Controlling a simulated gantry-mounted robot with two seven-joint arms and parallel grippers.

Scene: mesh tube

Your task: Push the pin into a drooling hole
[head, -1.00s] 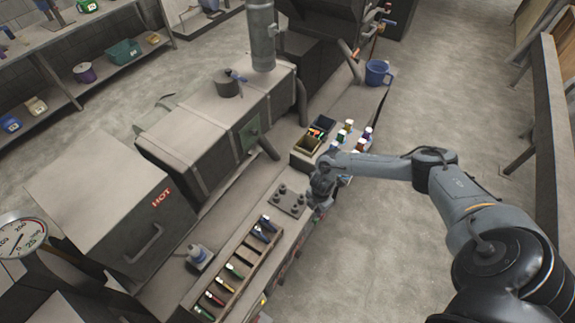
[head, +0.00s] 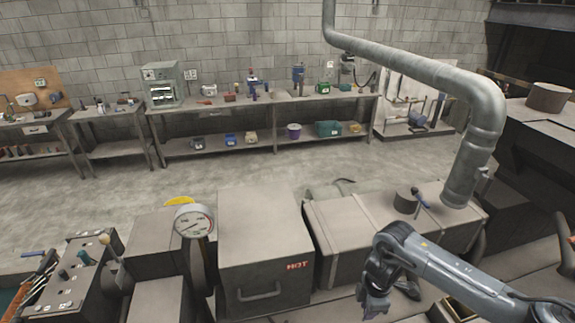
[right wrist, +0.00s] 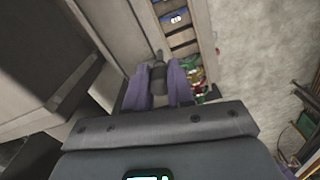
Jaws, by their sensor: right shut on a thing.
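My right gripper (head: 374,308) shows at the lower right of the head view, in front of the long grey furnace body. In the right wrist view its two purple fingers (right wrist: 163,85) are shut on a small dark grey pin (right wrist: 158,72), which points away from the camera. The pin is held above the bench, and I cannot tell its height. I see no hole in either view now. My left gripper is not in view.
A grey box (head: 265,245) marked HOT with a handle stands left of my right arm. A dial gauge (head: 193,222) is further left. A compartment tray (right wrist: 183,40) lies ahead in the right wrist view. A large pipe (head: 470,150) hangs at the right.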

